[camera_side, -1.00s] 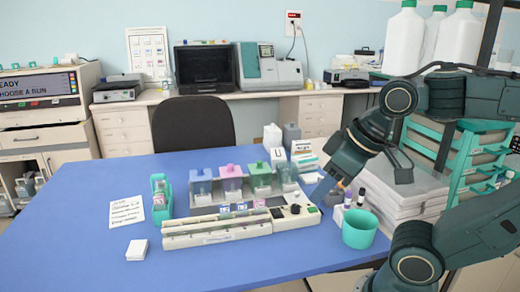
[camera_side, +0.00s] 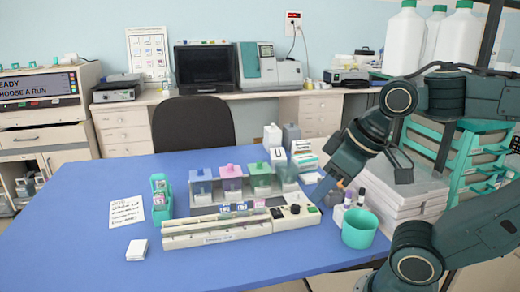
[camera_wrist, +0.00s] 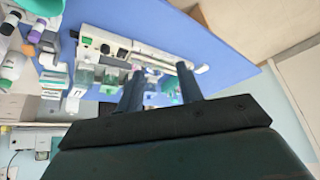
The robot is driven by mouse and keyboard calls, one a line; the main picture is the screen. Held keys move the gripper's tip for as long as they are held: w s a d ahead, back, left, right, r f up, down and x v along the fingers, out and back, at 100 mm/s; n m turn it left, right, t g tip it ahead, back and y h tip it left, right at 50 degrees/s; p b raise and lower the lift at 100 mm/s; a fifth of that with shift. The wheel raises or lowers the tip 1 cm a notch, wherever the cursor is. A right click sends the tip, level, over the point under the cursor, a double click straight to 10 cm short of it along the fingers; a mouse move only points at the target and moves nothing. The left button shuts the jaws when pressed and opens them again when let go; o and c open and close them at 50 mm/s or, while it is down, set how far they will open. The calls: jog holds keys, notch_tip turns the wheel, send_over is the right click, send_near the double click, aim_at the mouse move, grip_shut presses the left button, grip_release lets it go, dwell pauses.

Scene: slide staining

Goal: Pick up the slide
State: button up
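Several small labelled slides (camera_side: 241,206) sit at the back edge of the white staining unit (camera_side: 215,234) on the blue table. A teal rack (camera_side: 161,214) to the left holds more slides with pinkish labels (camera_side: 159,199). Which slide is meant cannot be told. My gripper (camera_side: 322,190) hangs near the right end of the staining unit, well away from the rack. In the wrist view my gripper (camera_wrist: 160,82) shows two separated fingers with nothing between them. The staining unit also shows in the wrist view, beyond the fingers.
Jars with coloured lids (camera_side: 231,181) stand behind the unit. A teal cup (camera_side: 359,229), small bottles (camera_side: 348,198) and stacked white boxes (camera_side: 405,192) are on the right. A written sheet (camera_side: 126,211) and a small white block (camera_side: 137,250) lie at the left. The table's front is clear.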

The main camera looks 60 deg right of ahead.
jog(key=shift+c, duration=0.2)
jog(key=n+g+y, duration=0.2)
jog(key=n+y, duration=0.1)
jog(key=n, duration=0.6)
send_over(243, 203)
jog(key=s+d, duration=0.3)
jog(key=d, duration=0.1)
notch_tip(243, 203, down, 5)
jog(key=shift+s+a+r, duration=0.1)
jog(key=shift+r, duration=0.05)
jog(key=x, duration=0.8)
jog(key=shift+f, duration=0.35)
jog(key=shift+a, duration=0.2)
jog(key=shift+s+x, duration=0.1)
jog(key=shift+x, duration=1.15)
jog(key=shift+s+x, duration=0.15)
jog(key=shift+x, duration=1.1)
